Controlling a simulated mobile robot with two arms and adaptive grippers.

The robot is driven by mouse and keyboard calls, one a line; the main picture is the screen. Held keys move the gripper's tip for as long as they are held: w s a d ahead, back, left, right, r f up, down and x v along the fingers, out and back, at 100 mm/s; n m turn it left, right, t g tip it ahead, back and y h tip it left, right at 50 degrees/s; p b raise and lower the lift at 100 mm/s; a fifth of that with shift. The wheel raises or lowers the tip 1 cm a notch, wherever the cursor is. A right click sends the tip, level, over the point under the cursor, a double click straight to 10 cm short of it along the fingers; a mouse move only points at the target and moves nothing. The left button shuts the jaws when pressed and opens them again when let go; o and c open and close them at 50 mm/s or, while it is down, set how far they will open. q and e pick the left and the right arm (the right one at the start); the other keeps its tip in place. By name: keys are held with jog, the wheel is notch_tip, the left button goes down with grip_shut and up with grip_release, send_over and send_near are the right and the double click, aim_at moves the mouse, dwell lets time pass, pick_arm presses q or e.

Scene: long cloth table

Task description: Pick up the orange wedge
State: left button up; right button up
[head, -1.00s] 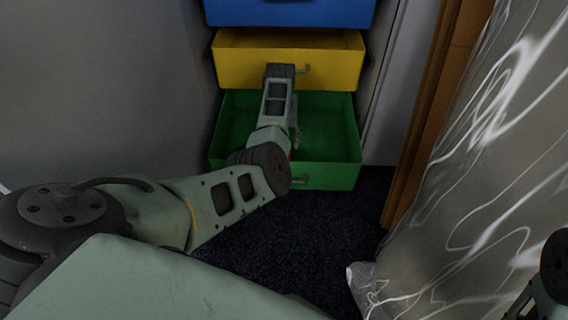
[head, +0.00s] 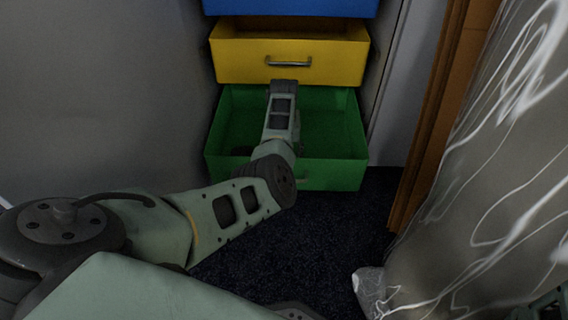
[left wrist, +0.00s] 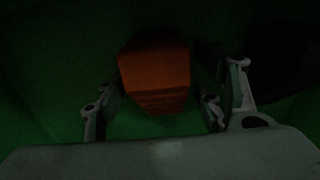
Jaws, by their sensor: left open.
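The orange wedge (left wrist: 155,75) shows in the left wrist view, dimly lit, on the green floor of the open green drawer (head: 335,172). My left gripper (left wrist: 160,108) is open, with one finger on either side of the wedge's near end. I cannot tell whether the fingers touch it. In the head view my left arm reaches down into the green drawer, and the arm hides the wedge and the gripper's fingers. My right gripper is not clearly in view; only a bit of my right arm shows at the lower right edge.
A yellow drawer (head: 290,58) stands partly open just above the green one, with a blue drawer (head: 290,7) above it. A table with a pale patterned cloth (head: 490,170) is on the right. A grey wall (head: 100,90) is on the left. Dark carpet (head: 310,245) lies clear in front.

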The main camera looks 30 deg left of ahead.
pick_arm(q)
jog(key=c, duration=1.4)
jog(key=shift+c, duration=0.6)
jog(key=shift+r, duration=0.1)
